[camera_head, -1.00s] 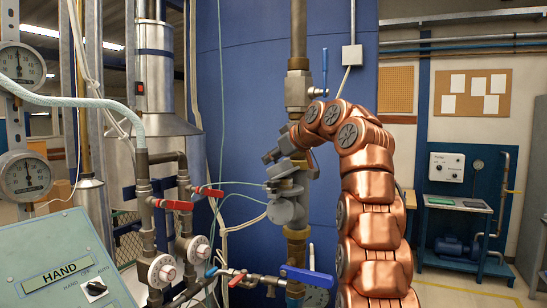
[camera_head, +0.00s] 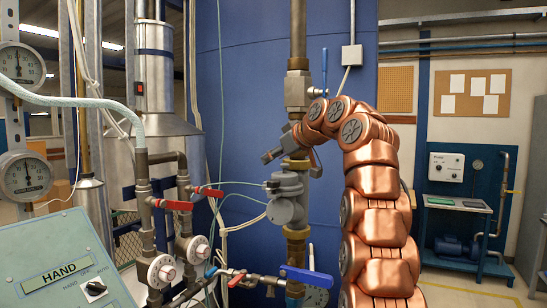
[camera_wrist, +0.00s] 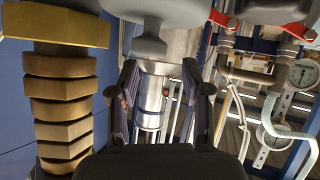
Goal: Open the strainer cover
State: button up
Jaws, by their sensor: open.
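The grey strainer (camera_head: 287,183) sits on the vertical pipe in front of the blue tank. A rounded grey part (camera_head: 282,211), which looks like its cover, sticks out at its lower left and seems closed. My gripper (camera_head: 268,157) is above and slightly left of the strainer, apart from it. In the wrist view, my gripper (camera_wrist: 163,84) is open, with nothing between its two dark fingers. A grey rounded part (camera_wrist: 149,46) of the strainer shows at the top there, ahead of the fingers; I cannot tell its exact distance. The wrist view looks upside down.
Brass fittings (camera_wrist: 58,105) of the pipe stand close beside my gripper in the wrist view. A blue lever (camera_head: 307,275) is below the strainer. Red-handled valves (camera_head: 172,204) and thin hoses are to the left. A grey valve body (camera_head: 297,90) is above.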

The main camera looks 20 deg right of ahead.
jog(key=v, duration=1.1)
dwell(0.3)
